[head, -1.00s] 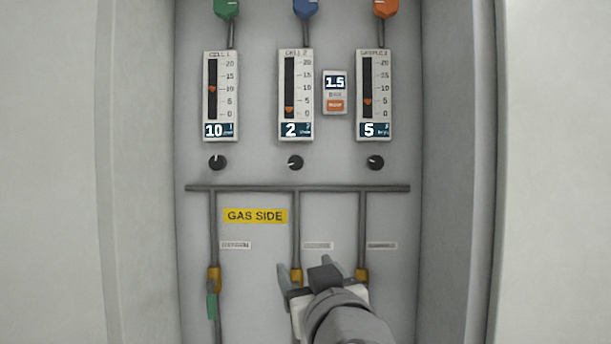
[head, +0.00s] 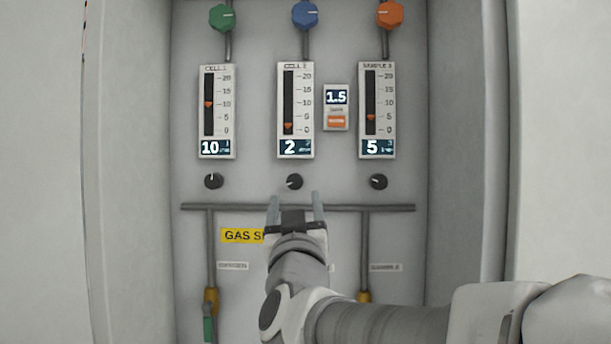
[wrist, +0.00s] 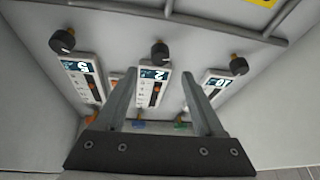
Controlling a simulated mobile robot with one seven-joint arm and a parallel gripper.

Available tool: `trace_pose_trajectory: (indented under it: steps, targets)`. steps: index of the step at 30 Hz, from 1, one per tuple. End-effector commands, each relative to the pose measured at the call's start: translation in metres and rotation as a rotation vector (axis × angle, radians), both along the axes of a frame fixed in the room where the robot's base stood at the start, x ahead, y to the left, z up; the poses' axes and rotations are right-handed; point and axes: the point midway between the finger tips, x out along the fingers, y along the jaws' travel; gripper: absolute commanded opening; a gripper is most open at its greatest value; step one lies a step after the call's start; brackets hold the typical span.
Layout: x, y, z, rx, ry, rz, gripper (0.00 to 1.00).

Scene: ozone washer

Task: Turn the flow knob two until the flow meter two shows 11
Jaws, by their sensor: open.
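Flow knob two (head: 294,182) is a small black knob with a white mark, below the middle meter. It also shows in the wrist view (wrist: 160,52), beyond my fingertips. Flow meter two (head: 296,100), labelled CELL 2, reads 2, with its orange pointer near the bottom of the scale. The meter shows upside down in the wrist view (wrist: 153,92). My gripper (head: 296,200) is open and empty, just below flow knob two in the head view. Its fingers point toward the panel and do not appear to touch the knob.
The left meter (head: 217,105) reads 10 above its black knob (head: 214,181). The right meter (head: 377,105) reads 5 above its knob (head: 378,182). A 1.5 display (head: 336,97) sits between two meters. A horizontal pipe (head: 350,207) runs below the knobs. Cabinet walls close in both sides.

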Motion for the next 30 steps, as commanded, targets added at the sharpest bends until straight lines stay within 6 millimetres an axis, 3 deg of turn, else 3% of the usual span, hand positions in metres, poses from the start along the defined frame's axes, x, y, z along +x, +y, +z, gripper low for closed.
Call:
trace_pose_trajectory:
  steps: [6,13,26,27,30]
  targets:
    - [0.043,0.002,0.019,-0.001,0.002,-0.002,0.70]
    - [0.073,0.004,0.031,-0.001,0.001,-0.001,0.70]
    - [0.083,0.005,0.034,0.000,0.000,0.000,0.70]
    - [0.083,0.005,0.034,0.000,0.000,0.000,0.68]
    - [0.083,0.005,0.034,0.000,0.000,0.000,0.50]
